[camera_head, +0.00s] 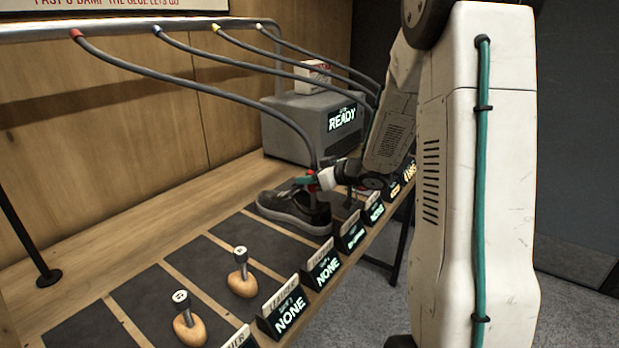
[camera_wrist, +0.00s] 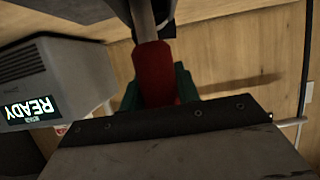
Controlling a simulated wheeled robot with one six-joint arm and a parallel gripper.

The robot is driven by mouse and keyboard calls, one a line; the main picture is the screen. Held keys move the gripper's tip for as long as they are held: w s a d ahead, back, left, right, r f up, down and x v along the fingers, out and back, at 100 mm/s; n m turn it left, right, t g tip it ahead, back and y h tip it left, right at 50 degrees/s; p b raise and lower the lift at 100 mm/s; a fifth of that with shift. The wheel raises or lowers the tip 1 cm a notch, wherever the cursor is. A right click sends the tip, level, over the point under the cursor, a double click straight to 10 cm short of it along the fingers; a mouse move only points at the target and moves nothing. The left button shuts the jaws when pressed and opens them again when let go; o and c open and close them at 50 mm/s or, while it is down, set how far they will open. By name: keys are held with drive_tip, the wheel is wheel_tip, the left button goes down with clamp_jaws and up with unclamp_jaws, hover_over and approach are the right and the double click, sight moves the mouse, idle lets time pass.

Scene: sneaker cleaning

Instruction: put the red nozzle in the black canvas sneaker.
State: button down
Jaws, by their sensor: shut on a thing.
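The red nozzle (camera_wrist: 152,72) hangs on a grey hose that runs up to the red-marked spot on the rail. My gripper (camera_head: 313,181) is shut on the nozzle, with its green fingers on either side of it in the wrist view. In the head view a dark sneaker (camera_head: 286,209) with a grey sole sits on a dark mat. The gripper and nozzle are over the sneaker's opening, close to it. Whether the nozzle tip is inside the shoe cannot be told. The sneaker is not clearly seen in the wrist view.
A grey machine (camera_head: 297,122) reading READY stands behind the sneaker. Two wooden shoe forms (camera_head: 243,283) (camera_head: 189,329) stand on nearer mats, with label displays (camera_head: 290,313) along the front edge. Other hoses hang from the rail (camera_head: 150,27). Some mats are empty.

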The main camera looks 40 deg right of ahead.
drive_tip(key=c, duration=1)
unclamp_jaws()
drive_tip(key=shift+f, duration=0.1)
drive_tip(key=shift+r, duration=0.2)
drive_tip(key=v, duration=1.1)
drive_tip(key=s+a+r+m+g+h, duration=0.3)
drive_tip(key=s+r+m+h, duration=0.1)
drive_tip(key=r+h, duration=0.5)
drive_tip(key=s+a+f+g+y, duration=0.1)
drive_tip(key=s+a+g, duration=0.2)
drive_tip(key=s+a, duration=0.3)
drive_tip(key=s+a+f+g+y, duration=0.1)
drive_tip(key=s+a+g+y, duration=0.1)
drive_tip(key=s+a, duration=0.4)
drive_tip(key=s+a+f+g+y, duration=0.1)
drive_tip(key=s+a+g, duration=0.2)
drive_tip(key=s+a, duration=0.4)
drive_tip(key=shift+s+a+f+g, duration=0.1)
drive_tip(key=shift+s+f+g, duration=0.1)
drive_tip(key=shift+s, duration=0.65)
drive_tip(key=shift+s+f+g, duration=0.1)
drive_tip(key=shift+s+f, duration=0.1)
drive_tip(key=shift+s, duration=0.6)
